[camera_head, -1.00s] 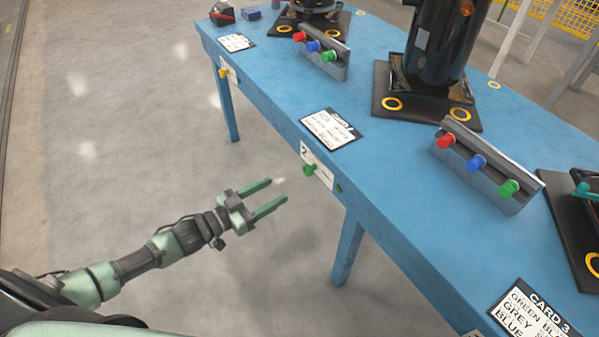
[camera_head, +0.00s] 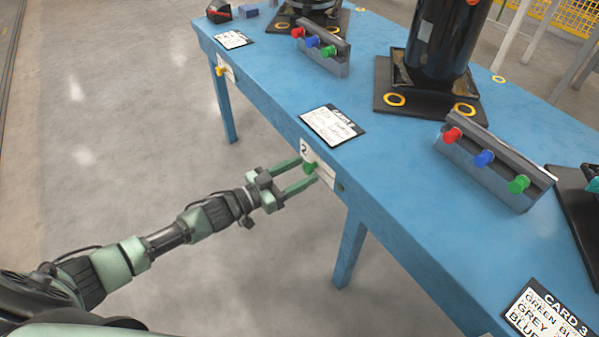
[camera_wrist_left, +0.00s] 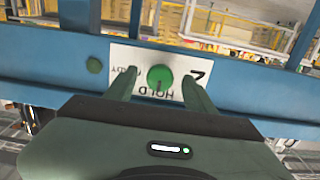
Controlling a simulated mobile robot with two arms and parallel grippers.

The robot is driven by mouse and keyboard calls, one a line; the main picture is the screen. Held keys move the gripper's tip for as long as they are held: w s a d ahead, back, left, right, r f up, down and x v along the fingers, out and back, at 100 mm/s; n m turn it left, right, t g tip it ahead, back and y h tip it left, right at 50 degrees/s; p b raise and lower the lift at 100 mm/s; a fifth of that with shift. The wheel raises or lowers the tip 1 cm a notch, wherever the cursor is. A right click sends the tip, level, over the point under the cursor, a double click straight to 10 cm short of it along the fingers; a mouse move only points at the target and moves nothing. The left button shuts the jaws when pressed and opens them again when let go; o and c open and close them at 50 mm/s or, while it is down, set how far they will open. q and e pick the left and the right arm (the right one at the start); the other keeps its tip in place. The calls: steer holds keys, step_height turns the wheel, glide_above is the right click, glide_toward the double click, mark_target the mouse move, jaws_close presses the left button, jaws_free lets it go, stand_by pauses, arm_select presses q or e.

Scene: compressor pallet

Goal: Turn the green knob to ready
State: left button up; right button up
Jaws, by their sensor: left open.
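The green knob (camera_head: 310,168) sits on a white label plate (camera_head: 328,178) marked 2 on the blue table's front edge. In the left wrist view the round green knob (camera_wrist_left: 160,78) shows on its plate (camera_wrist_left: 142,56), with the word HOLD upside down beside it and another word, hard to read, to the left. My left gripper (camera_head: 309,170) is open, and its two fingers stand on either side of the knob. In the left wrist view the fingers (camera_wrist_left: 158,80) flank the knob, with gaps visible. I cannot tell how deep they reach around it. My right gripper is not in view.
The blue table (camera_head: 400,215) carries a card (camera_head: 332,126) above the knob, a grey rack with red, blue and green knobs (camera_head: 490,165), and a dark cylinder (camera_head: 445,45). A yellow knob (camera_head: 220,71) is farther along the edge. Floor before the table is clear.

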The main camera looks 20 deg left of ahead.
arm_select(q)
jaws_close()
